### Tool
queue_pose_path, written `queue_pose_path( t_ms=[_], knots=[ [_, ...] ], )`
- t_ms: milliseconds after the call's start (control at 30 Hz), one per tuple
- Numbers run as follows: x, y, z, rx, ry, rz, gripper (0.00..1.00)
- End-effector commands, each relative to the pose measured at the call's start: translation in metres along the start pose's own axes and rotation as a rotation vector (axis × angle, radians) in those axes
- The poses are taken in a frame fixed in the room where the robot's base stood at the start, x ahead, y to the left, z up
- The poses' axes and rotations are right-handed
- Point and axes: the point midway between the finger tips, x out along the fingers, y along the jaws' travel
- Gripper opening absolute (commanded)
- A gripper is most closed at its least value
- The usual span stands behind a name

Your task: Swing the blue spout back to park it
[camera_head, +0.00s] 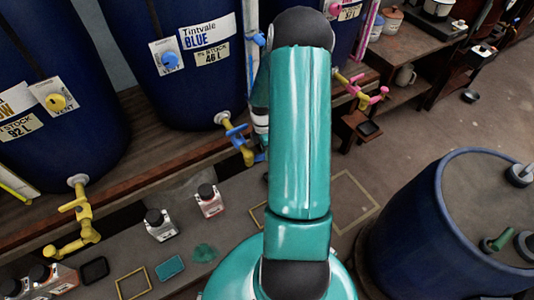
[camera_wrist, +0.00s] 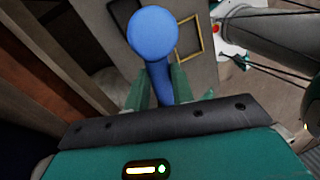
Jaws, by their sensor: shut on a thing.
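The blue spout shows in the wrist view as a blue stem (camera_wrist: 160,88) with a round blue knob (camera_wrist: 153,32) at its end. My gripper (camera_wrist: 158,84) is shut on the stem, with one green finger on each side and the knob beyond the fingertips. In the head view the vat labelled Tintvale BLUE (camera_head: 165,88) stands at the back centre. My arm hides most of the gripper there, so the far end of the tap cannot be made out fully.
Another vat (camera_head: 90,110) with a yellow tap (camera_head: 83,215) stands at left. A pink tap (camera_head: 365,92) is right of my arm. Small bottles (camera_head: 208,201) and yellow outlined squares (camera_head: 132,284) are on the grey surface below. A blue drum (camera_head: 425,235) is at right.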

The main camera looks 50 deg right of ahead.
Motion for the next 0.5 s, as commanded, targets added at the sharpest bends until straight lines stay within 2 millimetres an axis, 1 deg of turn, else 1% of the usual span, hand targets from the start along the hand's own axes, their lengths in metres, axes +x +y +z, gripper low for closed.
queue_pose_path(
  t_ms=[200, 500],
  knots=[
    [-0.0013, 0.0034, 0.0000, -0.049, -0.011, 0.000, 0.00],
    [-0.0015, 0.0041, -0.0002, -0.058, -0.012, 0.001, 0.00]
  ],
)
